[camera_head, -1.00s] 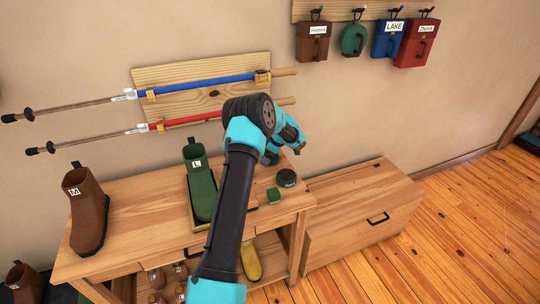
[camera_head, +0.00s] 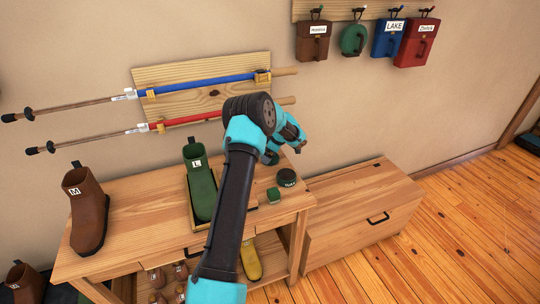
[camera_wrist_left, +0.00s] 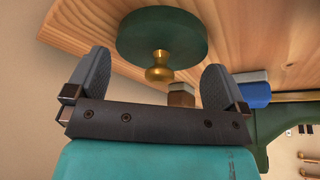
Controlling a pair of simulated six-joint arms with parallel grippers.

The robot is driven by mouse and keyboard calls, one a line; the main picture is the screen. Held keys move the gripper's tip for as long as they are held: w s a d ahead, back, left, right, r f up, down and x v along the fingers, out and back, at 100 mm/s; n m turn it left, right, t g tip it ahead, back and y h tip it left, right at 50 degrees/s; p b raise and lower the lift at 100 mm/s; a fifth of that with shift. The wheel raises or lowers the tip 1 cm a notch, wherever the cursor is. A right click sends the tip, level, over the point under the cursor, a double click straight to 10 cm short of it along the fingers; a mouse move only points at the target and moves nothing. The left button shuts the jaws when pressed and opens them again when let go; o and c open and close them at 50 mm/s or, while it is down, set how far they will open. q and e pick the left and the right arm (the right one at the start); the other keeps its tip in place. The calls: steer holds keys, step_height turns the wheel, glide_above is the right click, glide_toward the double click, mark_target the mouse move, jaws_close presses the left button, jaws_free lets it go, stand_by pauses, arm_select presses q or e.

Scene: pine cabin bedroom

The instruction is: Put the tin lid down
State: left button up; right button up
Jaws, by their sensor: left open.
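The tin lid (camera_wrist_left: 162,36), a dark green disc with a brass knob (camera_wrist_left: 159,68), shows in the left wrist view, close beyond my left gripper (camera_wrist_left: 156,80). The gripper is open, its two fingers apart on either side of the knob and not closed on it. The lid appears against a wooden surface; whether it touches is hard to tell. In the head view my left gripper (camera_head: 298,143) is above the back right of the wooden bench (camera_head: 140,205). My right gripper is not in view.
A green boot (camera_head: 202,190) and a brown boot (camera_head: 86,212) stand to the left. Poles (camera_head: 205,83) hang behind. A wooden chest (camera_head: 355,205) is at right.

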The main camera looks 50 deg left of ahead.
arm_select(q)
steer(key=v, duration=1.1)
steer(key=shift+d+r, duration=0.1)
steer(key=s+d+f+m+t+h, duration=0.15)
steer(key=d+f+m, duration=0.25)
steer(key=d, duration=0.7)
steer(key=d+f+m+t+h, duration=0.1)
steer(key=d+f+m+h, duration=0.25)
steer(key=d, duration=0.75)
steer(key=d+f+m+t+h, duration=0.2)
steer(key=d+f+m, duration=0.2)
steer(key=d, duration=0.7)
steer(key=s+d+f+m, duration=0.3)
steer(key=s+f, duration=0.1)
steer(key=s, duration=0.4)
steer(key=s+d+f+m+g, duration=0.1)
steer(key=s+d+f+m, duration=0.2)
steer(key=s+f, duration=0.2)
steer(key=s+d+f+m+g, duration=0.1)
steer(key=s+d+f+m, duration=0.2)
steer(key=s, duration=0.9)
steer(key=shift+f+h, duration=0.4)
steer(key=shift+f, duration=0.45)
steer(key=shift+s+m, duration=0.1)
steer(key=shift+m, duration=0.15)
